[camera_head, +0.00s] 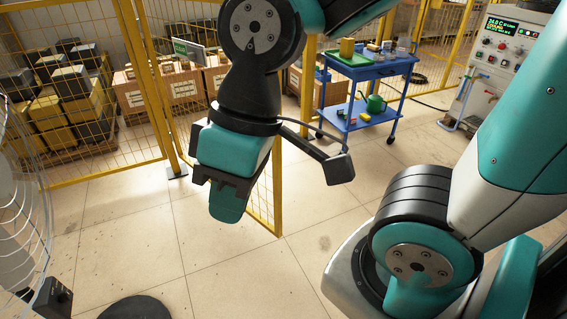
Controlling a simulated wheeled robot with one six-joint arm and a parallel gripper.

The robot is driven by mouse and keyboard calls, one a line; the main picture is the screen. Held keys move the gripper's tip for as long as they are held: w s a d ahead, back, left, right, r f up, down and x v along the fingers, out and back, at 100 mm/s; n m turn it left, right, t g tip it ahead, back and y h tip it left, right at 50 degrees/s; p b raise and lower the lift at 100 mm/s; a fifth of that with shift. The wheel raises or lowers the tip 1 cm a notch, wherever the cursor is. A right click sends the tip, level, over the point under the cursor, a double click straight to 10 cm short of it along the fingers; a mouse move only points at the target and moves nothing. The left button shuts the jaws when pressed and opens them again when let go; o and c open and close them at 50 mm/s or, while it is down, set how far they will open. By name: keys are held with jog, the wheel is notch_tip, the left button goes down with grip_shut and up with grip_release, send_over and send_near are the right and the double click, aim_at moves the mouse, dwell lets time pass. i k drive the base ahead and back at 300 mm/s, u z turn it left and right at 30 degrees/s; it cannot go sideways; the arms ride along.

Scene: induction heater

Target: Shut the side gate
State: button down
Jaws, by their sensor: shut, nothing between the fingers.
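The side gate (265,207) is a yellow-framed mesh panel, largely hidden behind my gripper and wrist. It stands open, angled out from the fence line into the room, and its free vertical edge and lower corner show just right of my gripper. Its hinge side appears to be near the fence post (172,160) on the left, but the join is hidden. My gripper (229,203), teal and black, points down in front of the gate. It is shut and empty. I cannot tell whether it touches the gate.
A blue cart (366,72) with a green watering can (373,103) stands behind at right. A control cabinet (501,65) is farther right. Boxes (156,92) stand behind the fence. A wire fan guard (25,200) is at left. Open tiled floor (320,235) lies between.

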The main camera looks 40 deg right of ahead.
aim_at(180, 47)
jog(key=k, duration=0.2)
jog(key=z, duration=1.3)
jog(key=i, duration=0.75)
jog(key=u, duration=1.25)
